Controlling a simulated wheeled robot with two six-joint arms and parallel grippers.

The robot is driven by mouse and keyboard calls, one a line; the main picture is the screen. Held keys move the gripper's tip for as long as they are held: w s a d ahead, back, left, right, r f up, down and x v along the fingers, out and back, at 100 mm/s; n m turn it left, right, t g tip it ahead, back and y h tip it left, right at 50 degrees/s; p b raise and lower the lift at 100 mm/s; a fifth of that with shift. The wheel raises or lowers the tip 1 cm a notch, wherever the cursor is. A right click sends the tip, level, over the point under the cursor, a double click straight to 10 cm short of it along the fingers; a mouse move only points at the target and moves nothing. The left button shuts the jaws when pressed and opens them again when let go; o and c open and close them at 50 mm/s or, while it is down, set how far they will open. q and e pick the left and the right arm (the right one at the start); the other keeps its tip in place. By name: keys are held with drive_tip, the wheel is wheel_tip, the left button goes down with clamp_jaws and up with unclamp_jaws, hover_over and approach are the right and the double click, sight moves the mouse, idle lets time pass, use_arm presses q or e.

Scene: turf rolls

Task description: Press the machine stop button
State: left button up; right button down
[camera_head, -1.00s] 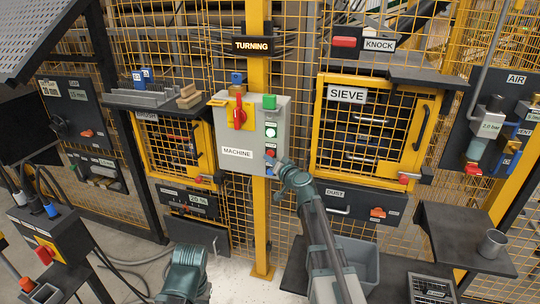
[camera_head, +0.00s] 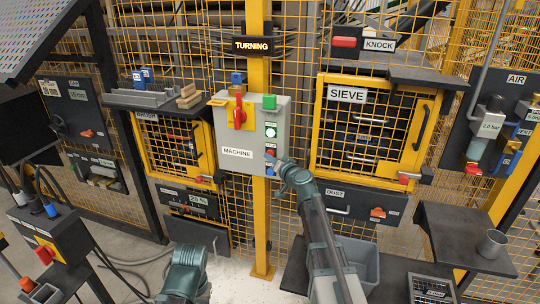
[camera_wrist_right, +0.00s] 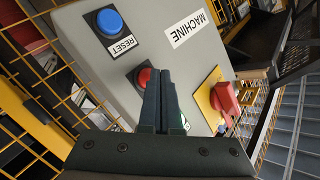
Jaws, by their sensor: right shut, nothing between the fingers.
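The grey machine box (camera_head: 240,135) is mounted on the yellow post, with a MACHINE label. Its red button (camera_wrist_right: 145,76) shows in the right wrist view, partly hidden behind my fingers. My right gripper (camera_head: 270,160) is shut and empty, with its fingertips at the lower right of the box face, close to the red button. The same gripper shows in the right wrist view (camera_wrist_right: 163,73); I cannot tell whether it touches the button.
A blue RESET button (camera_wrist_right: 109,21) is beside the red one. A red rotary switch (camera_wrist_right: 224,98) sits on a yellow plate. A lit TURNING sign (camera_head: 252,45) hangs above. The SIEVE door (camera_head: 372,130) stands right of the box, with yellow mesh around.

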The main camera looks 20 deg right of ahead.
drive_tip(key=shift+w+d, duration=0.25)
drive_tip(key=shift+w, duration=0.1)
idle(0.7)
drive_tip(key=shift+s, duration=0.1)
drive_tip(key=shift+s+a, duration=0.45)
drive_tip(key=shift+s, duration=0.15)
drive_tip(key=s+a, duration=0.1)
drive_tip(key=s, duration=0.1)
drive_tip(key=s+a, duration=0.1)
drive_tip(key=s, duration=0.1)
drive_tip(key=shift+a, duration=0.4)
drive_tip(key=shift+s, duration=0.1)
idle(0.5)
